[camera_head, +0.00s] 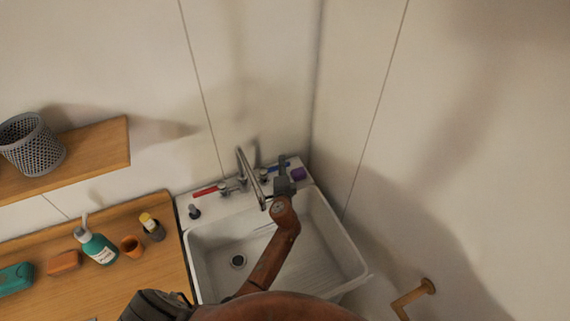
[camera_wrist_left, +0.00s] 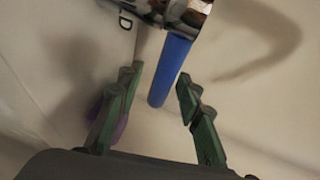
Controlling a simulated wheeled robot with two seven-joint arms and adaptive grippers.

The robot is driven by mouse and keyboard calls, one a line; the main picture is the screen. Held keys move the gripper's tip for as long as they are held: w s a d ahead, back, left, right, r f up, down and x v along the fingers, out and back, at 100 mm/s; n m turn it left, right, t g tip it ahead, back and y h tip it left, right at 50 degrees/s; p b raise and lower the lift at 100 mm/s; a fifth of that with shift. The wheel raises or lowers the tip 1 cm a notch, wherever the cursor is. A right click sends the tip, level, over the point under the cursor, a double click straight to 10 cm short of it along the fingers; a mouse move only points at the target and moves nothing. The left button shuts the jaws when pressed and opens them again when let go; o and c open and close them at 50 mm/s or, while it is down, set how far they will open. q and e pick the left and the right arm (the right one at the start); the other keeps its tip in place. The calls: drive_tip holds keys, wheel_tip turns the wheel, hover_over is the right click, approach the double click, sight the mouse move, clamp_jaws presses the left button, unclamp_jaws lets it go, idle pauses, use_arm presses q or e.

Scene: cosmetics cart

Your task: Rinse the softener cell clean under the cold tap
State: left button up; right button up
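The cold tap's blue lever (camera_wrist_left: 170,68) lies between the fingers of my left gripper (camera_wrist_left: 158,84) in the left wrist view. The fingers are open, with a gap on both sides of the lever. In the head view my left gripper (camera_head: 284,178) is over the back right of the sink, beside the blue lever (camera_head: 279,167). The curved spout (camera_head: 243,163) and red lever (camera_head: 205,191) stand to its left. No water shows. A purple item (camera_head: 298,174) sits on the back ledge, partly behind a finger in the wrist view (camera_wrist_left: 121,126). I cannot identify the softener cell.
The white sink (camera_head: 215,238) looks empty apart from its drain (camera_head: 238,261). My arm crosses the basin. A wooden counter (camera_head: 165,264) at left holds a green bottle (camera_head: 98,247), an orange cup (camera_head: 131,245) and other small items. A shelf (camera_head: 105,150) with a mesh basket (camera_head: 33,145) is above.

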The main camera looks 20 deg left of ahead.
use_arm(q)
drive_tip(key=shift+a, duration=0.15)
drive_tip(key=c, duration=0.8)
clamp_jaws()
use_arm(e)
drive_tip(key=shift+s, duration=0.3)
